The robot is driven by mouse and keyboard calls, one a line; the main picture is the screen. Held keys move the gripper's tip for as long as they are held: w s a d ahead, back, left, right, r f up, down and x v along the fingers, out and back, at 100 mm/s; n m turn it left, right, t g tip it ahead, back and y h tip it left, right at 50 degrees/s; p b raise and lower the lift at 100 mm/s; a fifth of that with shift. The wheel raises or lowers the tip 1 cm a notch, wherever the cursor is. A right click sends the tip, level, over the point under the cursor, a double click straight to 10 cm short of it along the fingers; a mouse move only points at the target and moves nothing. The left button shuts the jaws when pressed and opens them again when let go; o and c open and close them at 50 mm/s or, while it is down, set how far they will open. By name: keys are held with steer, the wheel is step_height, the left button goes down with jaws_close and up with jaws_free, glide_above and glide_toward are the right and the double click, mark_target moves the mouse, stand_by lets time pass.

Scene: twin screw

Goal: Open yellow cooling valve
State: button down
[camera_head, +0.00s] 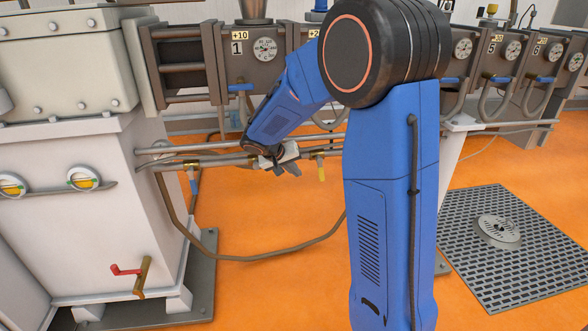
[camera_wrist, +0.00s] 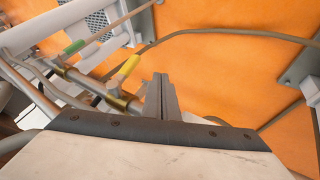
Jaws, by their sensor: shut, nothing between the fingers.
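The yellow cooling valve handle (camera_head: 320,168) hangs from a brass fitting on a horizontal pipe, just right of my gripper (camera_head: 287,169) in the head view. In the wrist view the yellow handle (camera_wrist: 128,68) sticks out at a slant from its brass fitting (camera_wrist: 122,103). My gripper (camera_wrist: 161,78) is shut and empty, with its fingers pressed together. In that view the fingers are to the right of the yellow handle, and a gap shows between them. I cannot tell the difference in depth.
A green handle (camera_wrist: 75,47) sits farther along the pipes. A blue valve handle (camera_head: 194,185) hangs left of my gripper. Hoses (camera_head: 265,257) loop below the pipes. A grey machine cabinet (camera_head: 95,205) stands left. Orange floor (camera_head: 270,290) is open below.

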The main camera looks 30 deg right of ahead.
mark_target(320, 168)
steer(key=d+f, duration=0.3)
steer(key=d, duration=0.4)
steer(key=shift+f, duration=0.4)
